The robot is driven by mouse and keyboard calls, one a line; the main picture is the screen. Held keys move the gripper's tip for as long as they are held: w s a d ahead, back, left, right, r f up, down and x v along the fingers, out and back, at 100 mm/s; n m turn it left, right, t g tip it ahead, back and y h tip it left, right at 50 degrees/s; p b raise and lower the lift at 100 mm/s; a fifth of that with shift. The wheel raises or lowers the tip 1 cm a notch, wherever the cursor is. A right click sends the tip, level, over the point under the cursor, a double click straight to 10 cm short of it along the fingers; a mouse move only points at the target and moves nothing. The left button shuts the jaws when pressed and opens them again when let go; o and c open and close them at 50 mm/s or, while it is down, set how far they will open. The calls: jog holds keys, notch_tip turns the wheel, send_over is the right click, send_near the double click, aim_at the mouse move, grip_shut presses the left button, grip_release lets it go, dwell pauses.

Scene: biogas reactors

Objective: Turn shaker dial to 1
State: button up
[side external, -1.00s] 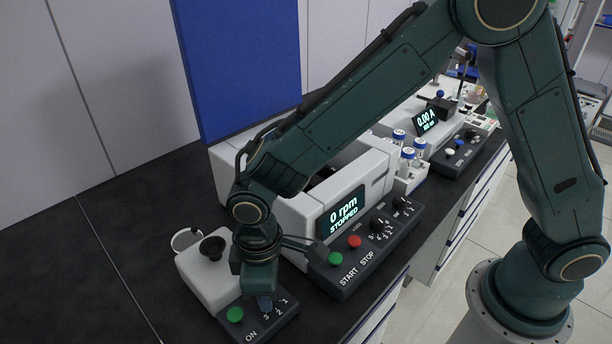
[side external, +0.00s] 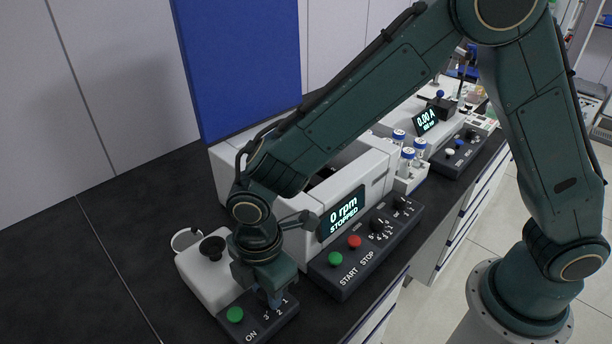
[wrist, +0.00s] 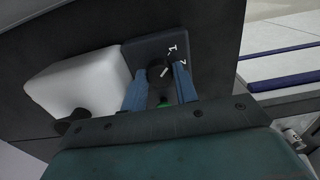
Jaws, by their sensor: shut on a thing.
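The shaker (side external: 205,278) is a white box with a black cup holder on top and a dark front panel. The panel carries a green ON button (side external: 235,315) and a dial marked 1, 2 and 3. In the wrist view the black dial (wrist: 159,71) has a pale pointer line aimed up and right, toward the 1 mark. My gripper (wrist: 160,88) has its blue fingers on both sides of the dial and is shut on it. In the side view my gripper (side external: 275,299) covers most of the dial.
A white centrifuge-like unit (side external: 290,218) with a "0 rpm STOPPED" display (side external: 343,213) stands right of the shaker. Its panel has START (side external: 335,259) and STOP (side external: 355,242) buttons and knobs. Dark bench (side external: 80,290) is clear at left.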

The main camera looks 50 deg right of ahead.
dwell(0.4)
jog(key=o, duration=1)
jog(key=shift+r, duration=0.1)
notch_tip(320, 180, up, 14)
jog(key=shift+f, duration=0.15)
